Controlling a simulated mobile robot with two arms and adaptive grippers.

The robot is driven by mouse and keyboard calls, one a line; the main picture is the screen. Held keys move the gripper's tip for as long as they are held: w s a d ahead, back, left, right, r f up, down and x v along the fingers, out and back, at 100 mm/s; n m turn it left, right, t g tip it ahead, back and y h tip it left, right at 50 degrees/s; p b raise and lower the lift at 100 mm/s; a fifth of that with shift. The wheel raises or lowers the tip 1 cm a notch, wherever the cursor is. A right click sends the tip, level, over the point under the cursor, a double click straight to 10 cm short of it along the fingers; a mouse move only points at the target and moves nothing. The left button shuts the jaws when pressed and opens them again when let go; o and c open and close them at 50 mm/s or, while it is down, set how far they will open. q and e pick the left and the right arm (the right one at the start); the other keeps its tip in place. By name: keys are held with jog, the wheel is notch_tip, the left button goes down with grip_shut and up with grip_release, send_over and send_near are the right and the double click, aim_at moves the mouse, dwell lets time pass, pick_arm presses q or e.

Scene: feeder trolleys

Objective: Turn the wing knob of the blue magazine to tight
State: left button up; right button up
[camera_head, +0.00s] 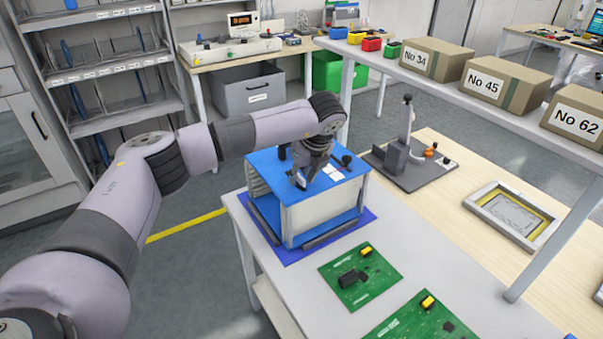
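The blue magazine (287,166) stands on a blue mat (283,246) at the far left end of the white table. It has a blue top, pale side panels and a blue base. A dark knob (346,160) shows on its top near the right edge, and another dark part (282,152) stands near the back left. My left gripper (299,182) comes down over the middle of the top, fingers pointing down. The fingertips are small and dark, and I cannot tell whether they are open or hold anything. A wing knob under them is not clearly visible. My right gripper is not in view.
Green circuit boards (361,275) lie on the white table (421,252) in front of the magazine. A grey stand (405,150) is behind right, and a framed panel (512,215) lies further right. A shelf with cardboard boxes (437,74) overhangs the right side.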

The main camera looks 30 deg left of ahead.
pick_arm(q)
jog(key=shift+c, duration=0.5)
grip_shut()
